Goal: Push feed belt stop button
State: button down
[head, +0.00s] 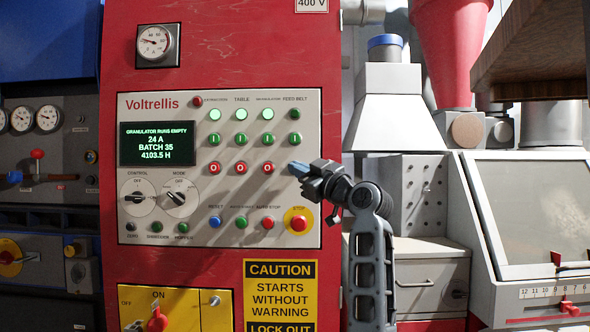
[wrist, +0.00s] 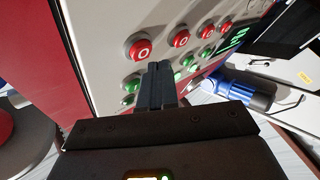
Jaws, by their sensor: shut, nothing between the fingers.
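The red stop buttons marked O sit in a row on the pale control panel (head: 220,200). The feed belt column is the rightmost; its stop button is hidden behind my gripper (head: 294,167) in the head view. In the wrist view the nearest red O button (wrist: 139,46), apparently that one, shows just beyond my gripper's fingertips (wrist: 159,68). My gripper is shut and empty, its fingers pointing at the panel. I cannot tell whether they touch it. The feed belt start button (head: 295,139) is green, and the feed belt lamp (head: 295,114) above is dark.
The other stop buttons (head: 268,168) lie just left of my gripper, under lit lamps (head: 268,114). A red emergency button (head: 299,224) on yellow sits below. The display (head: 158,143) reads "GRANULATOR RUNS EMPTY". A grey drawer cabinet (head: 430,270) stands at right.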

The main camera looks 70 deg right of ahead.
jog(key=shift+a, duration=0.1)
jog(key=shift+s+a, duration=0.3)
jog(key=shift+a, duration=0.45)
jog(key=shift+s+a, duration=0.35)
jog(key=shift+a, duration=0.4)
jog(key=shift+s+a, duration=0.3)
jog(key=shift+a, duration=0.45)
